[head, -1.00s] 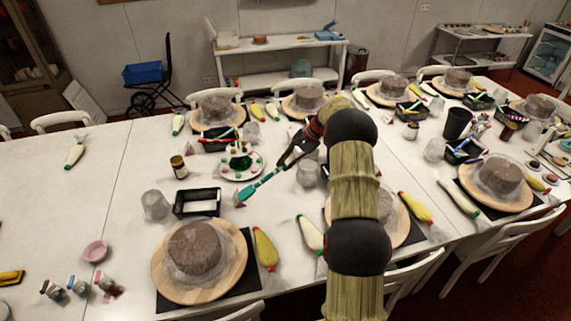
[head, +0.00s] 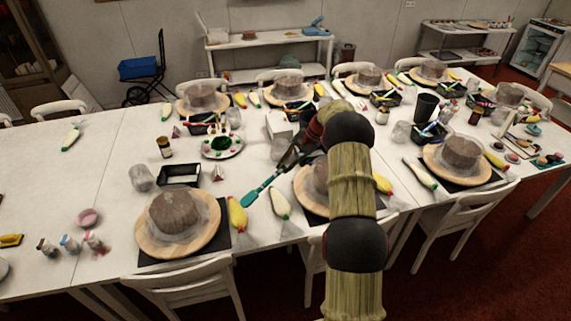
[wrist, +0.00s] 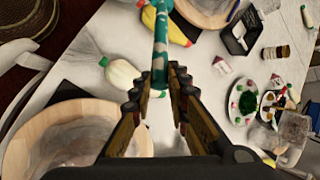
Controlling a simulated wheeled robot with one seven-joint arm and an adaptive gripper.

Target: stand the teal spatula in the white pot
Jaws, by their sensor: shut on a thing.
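My gripper (head: 288,163) is shut on the teal spatula (head: 259,191) and holds it slanting down to the left, near a white piping bag (head: 279,203). In the wrist view the spatula (wrist: 161,45) runs up from between the fingertips (wrist: 158,84); its far end is cut off at the top edge. A white squarish container (head: 279,124) stands behind my gripper, partly covered by the arm. I cannot tell whether it is the white pot.
A yellow piping bag (head: 237,214) and a cake turntable (head: 150,243) lie left of the spatula. A black tray (head: 180,172), a clear cup (head: 142,177) and a plate with small decorations (head: 222,154) stand beyond. Bare table (head: 90,165) shows at the left.

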